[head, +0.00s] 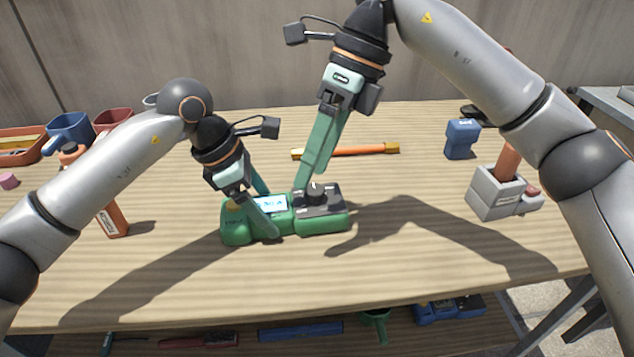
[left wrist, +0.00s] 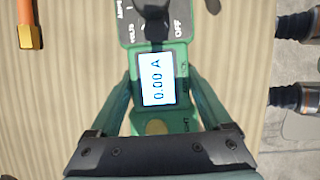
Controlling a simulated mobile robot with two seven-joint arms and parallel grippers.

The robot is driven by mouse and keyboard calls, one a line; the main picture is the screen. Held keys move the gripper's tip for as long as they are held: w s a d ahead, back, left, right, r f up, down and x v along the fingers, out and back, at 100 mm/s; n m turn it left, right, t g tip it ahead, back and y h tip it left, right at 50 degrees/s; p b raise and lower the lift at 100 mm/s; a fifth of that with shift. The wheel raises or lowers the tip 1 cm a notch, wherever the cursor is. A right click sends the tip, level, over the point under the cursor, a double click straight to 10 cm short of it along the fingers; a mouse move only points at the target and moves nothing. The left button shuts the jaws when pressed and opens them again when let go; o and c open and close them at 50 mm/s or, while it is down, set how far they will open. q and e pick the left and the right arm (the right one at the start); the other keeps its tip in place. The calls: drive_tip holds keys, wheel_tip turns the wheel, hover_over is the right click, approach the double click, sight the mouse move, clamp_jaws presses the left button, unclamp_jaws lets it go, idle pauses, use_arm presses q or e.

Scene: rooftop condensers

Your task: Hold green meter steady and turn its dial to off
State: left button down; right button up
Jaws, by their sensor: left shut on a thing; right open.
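The green meter (head: 240,226) lies flat on the wooden table, with its lit screen (head: 271,204) to the left and its black dial (head: 317,190) on a dark panel to the right. In the left wrist view the screen (left wrist: 158,79) reads 0.00 A, and the panel shows VOLTS and OFF labels. My left gripper (head: 267,208) is shut across the meter's body at the screen, one finger on each long side. My right gripper (head: 308,174) is open, its fingers pointing down just above the dial. I cannot tell whether they touch it. The dial's pointer direction is unclear.
An orange rod with yellow ends (head: 350,151) lies behind the meter. A grey holder (head: 494,198) and a blue device (head: 460,140) stand at right. An orange-handled item (head: 113,220), a blue mug (head: 70,132) and a tray are at left. The table front is clear.

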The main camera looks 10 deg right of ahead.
sight(315, 190)
drive_tip(key=w+f+m+t+h, duration=0.1)
drive_tip(key=f+m+t, duration=0.1)
drive_tip(key=w+f+m+t+h, duration=0.1)
drive_tip(key=w+f+m+t, duration=0.1)
drive_tip(key=f+m, duration=0.1)
drive_tip(key=w+f+m+t+h, duration=0.1)
drive_tip(key=f+m+t, duration=0.1)
drive_tip(key=f+m, duration=0.1)
drive_tip(key=shift+w+d+f, duration=0.1)
drive_tip(key=shift+w+d, duration=0.15)
drive_tip(key=shift+d, duration=0.05)
idle(0.6)
drive_tip(key=shift+c, duration=0.4)
clamp_jaws()
